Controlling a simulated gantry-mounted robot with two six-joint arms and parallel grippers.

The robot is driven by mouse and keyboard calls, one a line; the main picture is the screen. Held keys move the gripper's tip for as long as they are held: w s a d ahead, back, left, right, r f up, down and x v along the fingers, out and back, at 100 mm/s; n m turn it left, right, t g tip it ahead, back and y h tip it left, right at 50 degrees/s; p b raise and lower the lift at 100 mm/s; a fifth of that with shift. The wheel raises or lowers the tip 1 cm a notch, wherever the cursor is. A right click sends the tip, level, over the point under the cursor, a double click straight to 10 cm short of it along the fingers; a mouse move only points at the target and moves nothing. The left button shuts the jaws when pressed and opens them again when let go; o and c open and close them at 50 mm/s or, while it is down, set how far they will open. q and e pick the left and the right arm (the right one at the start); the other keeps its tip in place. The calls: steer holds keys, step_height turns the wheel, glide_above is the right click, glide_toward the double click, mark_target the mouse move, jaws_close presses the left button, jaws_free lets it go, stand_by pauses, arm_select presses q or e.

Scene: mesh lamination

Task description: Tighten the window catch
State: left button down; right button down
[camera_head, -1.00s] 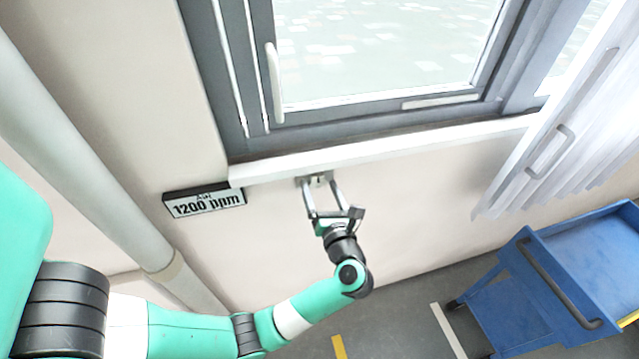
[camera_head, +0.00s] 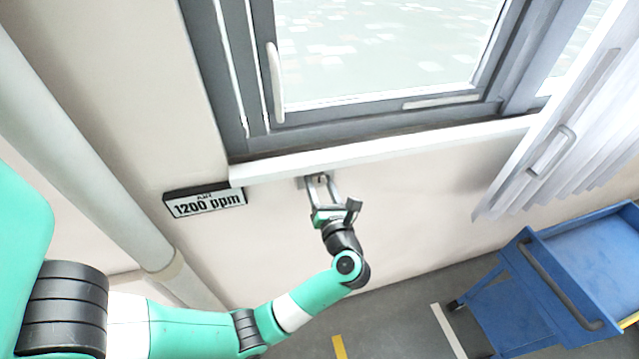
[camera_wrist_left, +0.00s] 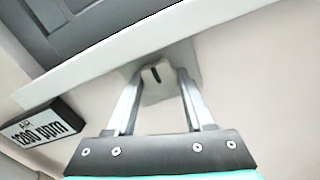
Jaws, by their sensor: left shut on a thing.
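The window catch (camera_wrist_left: 156,84) is a small pale grey piece with a dark slot, on a plate under the white sill. In the head view the catch's plate (camera_head: 302,183) shows just below the sill, partly covered by my fingers. My left gripper (camera_head: 320,181) reaches up to it from below and is shut on the catch. In the left wrist view the two metal fingers of my left gripper (camera_wrist_left: 157,88) stand on either side of the catch. My right gripper is not in view.
The white sill (camera_head: 390,148) runs just above the catch, under the grey-framed window (camera_head: 240,80). A "1200 ppm" display box (camera_head: 205,202) is on the wall to the left. A pale pipe (camera_head: 100,170) stands further left. A blue cart (camera_head: 570,270) and a white curtain (camera_head: 560,140) are at the right.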

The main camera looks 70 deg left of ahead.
arm_select(q)
steer(key=shift+r+m+p, duration=0.25)
steer(key=shift+m+p, duration=1.35)
steer(key=shift+p, duration=0.25)
steer(key=shift+m+p, duration=0.95)
steer(key=shift+m, duration=0.05)
steer(key=shift+f+m+p, duration=0.15)
steer(key=shift+m+p, duration=0.45)
steer(key=shift+m, duration=0.2)
steer(key=shift+c, duration=1.4)
jaws_free()
